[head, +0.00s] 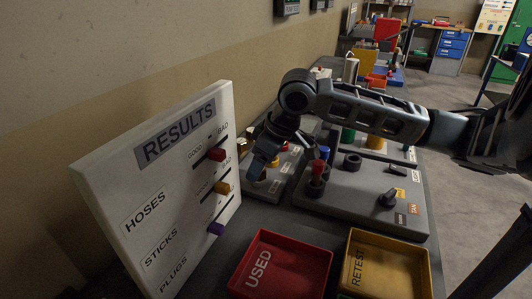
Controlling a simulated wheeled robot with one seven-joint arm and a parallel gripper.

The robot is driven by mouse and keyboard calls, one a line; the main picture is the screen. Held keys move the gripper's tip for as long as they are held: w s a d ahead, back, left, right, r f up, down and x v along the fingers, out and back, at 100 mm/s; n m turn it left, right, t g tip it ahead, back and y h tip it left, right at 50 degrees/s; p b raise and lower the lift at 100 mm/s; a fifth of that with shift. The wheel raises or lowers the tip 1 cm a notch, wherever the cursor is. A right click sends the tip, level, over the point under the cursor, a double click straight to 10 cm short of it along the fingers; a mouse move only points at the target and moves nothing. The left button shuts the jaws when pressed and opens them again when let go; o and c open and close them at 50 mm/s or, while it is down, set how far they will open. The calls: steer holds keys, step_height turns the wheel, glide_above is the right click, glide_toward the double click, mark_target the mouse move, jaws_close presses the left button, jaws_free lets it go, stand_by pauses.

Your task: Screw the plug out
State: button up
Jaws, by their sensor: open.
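My gripper (259,170) points down over the left grey panel (283,178), behind the results board. It is open, seen side-on and dark. Small yellow pieces (274,161) show right beside its fingers; whether one is the plug, and whether the fingers touch it, I cannot tell. A red piece (284,147) and a blue piece (297,150) show just behind the gripper. On the right grey panel (350,190), a red-topped plug or stick (317,171) stands in a dark socket, with a blue-topped one (324,153) behind it.
The results board (150,190), with red, orange and purple sliders, stands close in front of my gripper. A red USED tray (281,268) and a yellow RETEST tray (387,267) lie at the front. A dark knob (388,198) and green (348,134) and yellow (374,141) parts are on the right.

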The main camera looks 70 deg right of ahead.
steer(key=shift+w+f, duration=0.2)
steer(key=shift+f, duration=0.25)
steer(key=c, duration=1.2)
steer(key=shift+o, duration=0.2)
steer(key=n+y, duration=0.1)
steer(key=n, duration=0.1)
steer(key=shift+d+n+b, duration=0.1)
steer(key=shift+n+b, duration=0.2)
steer(key=shift+n, duration=0.1)
steer(key=n+y, duration=0.1)
steer(key=n, duration=0.2)
steer(key=shift+n+y, duration=0.3)
steer(key=shift+g+b, duration=0.3)
